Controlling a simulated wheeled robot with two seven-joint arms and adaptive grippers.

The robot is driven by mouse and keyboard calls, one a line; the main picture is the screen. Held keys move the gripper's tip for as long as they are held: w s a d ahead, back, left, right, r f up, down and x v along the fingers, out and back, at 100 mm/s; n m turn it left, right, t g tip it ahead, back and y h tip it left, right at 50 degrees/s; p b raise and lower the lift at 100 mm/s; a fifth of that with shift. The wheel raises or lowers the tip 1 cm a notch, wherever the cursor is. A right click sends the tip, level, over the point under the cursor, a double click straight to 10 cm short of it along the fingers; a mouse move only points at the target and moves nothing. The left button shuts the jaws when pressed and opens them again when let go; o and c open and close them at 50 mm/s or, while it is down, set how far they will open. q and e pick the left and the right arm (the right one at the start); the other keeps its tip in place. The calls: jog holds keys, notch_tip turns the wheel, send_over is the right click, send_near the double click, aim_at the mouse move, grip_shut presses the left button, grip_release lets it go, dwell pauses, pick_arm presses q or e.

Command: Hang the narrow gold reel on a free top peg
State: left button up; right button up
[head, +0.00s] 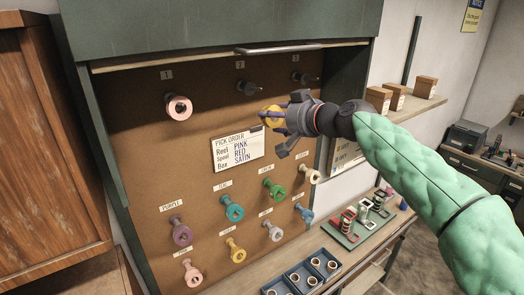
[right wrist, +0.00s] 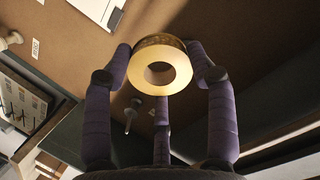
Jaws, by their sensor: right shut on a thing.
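The narrow gold reel (head: 272,114) is held in my right gripper (head: 277,119), in front of the board, below the middle top peg (head: 249,88). In the right wrist view the gold reel (right wrist: 144,75) is gripped between purple fingers (right wrist: 160,62), with its round hole facing the camera. It is apart from the pegs in the head view. The middle and right top pegs (head: 304,78) are bare. The left top peg carries a pink reel (head: 178,107). My left gripper is not in view.
Below hang several coloured reels, including a yellow one (head: 235,250), on labelled lower pegs. A pick order card (head: 237,149) is on the board. Blue trays (head: 300,278) and a green rack (head: 352,238) stand on the bench below. Small boxes line a shelf (head: 415,106) at right.

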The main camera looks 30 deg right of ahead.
jog(key=t+p, duration=0.1)
send_near(261, 90)
jog(key=shift+m, duration=0.3)
jog(key=shift+p+x, duration=1.75)
jog(key=shift+x, duration=3.55)
jog(key=shift+w+d+f+h, duration=0.1)
jog(key=shift+w+f+h, duration=0.3)
jog(key=shift+w, duration=0.25)
jog(key=o, duration=1)
jog(key=shift+o, duration=0.2)
jog(key=shift+r, duration=0.1)
jog(key=v, duration=1.2)
